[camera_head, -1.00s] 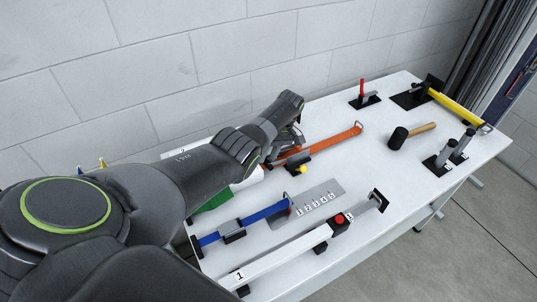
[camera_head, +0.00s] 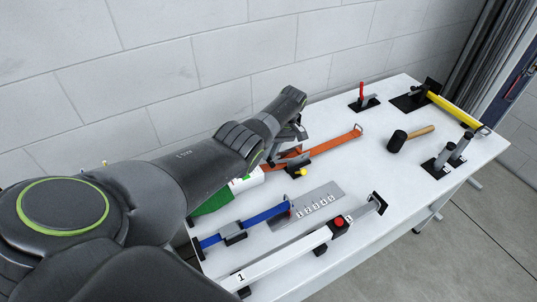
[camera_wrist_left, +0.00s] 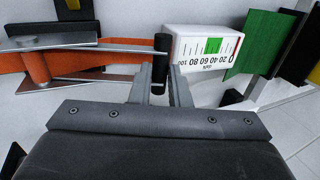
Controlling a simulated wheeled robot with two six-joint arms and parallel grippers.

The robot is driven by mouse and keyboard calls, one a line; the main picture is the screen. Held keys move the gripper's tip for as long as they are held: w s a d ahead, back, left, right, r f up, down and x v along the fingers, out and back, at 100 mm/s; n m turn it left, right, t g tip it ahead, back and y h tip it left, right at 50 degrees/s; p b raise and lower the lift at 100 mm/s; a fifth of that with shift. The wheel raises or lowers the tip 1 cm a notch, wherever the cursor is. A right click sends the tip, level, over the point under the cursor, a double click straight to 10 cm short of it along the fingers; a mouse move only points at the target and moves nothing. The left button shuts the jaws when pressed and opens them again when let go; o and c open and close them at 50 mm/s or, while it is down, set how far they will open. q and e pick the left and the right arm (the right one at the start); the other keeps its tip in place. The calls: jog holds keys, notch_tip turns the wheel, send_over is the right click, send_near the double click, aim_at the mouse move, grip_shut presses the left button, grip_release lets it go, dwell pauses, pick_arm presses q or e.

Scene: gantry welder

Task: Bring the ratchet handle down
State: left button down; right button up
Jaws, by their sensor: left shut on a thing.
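The orange strap (camera_head: 335,143) runs across the table to the ratchet, which is partly hidden under my left arm. In the left wrist view the ratchet shows as metal side plates (camera_wrist_left: 90,47) around an orange strap roll (camera_wrist_left: 35,62). The ratchet handle ends in a black grip (camera_wrist_left: 161,46). My left gripper (camera_wrist_left: 161,70) is shut on this grip, with one finger on each side. In the head view my left gripper (camera_head: 301,133) is over the ratchet, its fingertips mostly hidden. A white tension gauge (camera_wrist_left: 207,47) stands beside the grip. My right gripper is not in view.
A green block (camera_head: 211,201) sits beside the gauge. A blue strap (camera_head: 264,215), a numbered metal plate (camera_head: 318,203) and a white beam with a red button (camera_head: 339,222) lie nearer the front. A mallet (camera_head: 398,141) and a yellow bar (camera_head: 455,110) are to the right.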

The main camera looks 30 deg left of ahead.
pick_arm(q)
jog(key=shift+w+d+r+b, duration=0.35)
jog(key=shift+w+r, duration=0.05)
jog(key=shift+r, duration=0.35)
jog(key=shift+w+d+r+b, duration=0.3)
jog(key=shift+w+r, duration=0.15)
jog(key=shift+r, duration=0.25)
jog(key=shift+w+d+r+b, duration=0.35)
jog(key=shift+w+r, duration=0.05)
jog(key=shift+r, duration=0.45)
jog(key=c, duration=1.7)
grip_release()
jog(key=shift+d, duration=0.1)
jog(key=o, duration=0.3)
jog(key=shift+w+d+f, duration=0.15)
jog(key=shift+w+f, duration=0.25)
jog(key=shift+w, duration=0.1)
jog(key=shift+o, duration=0.2)
jog(key=shift+s, duration=0.15)
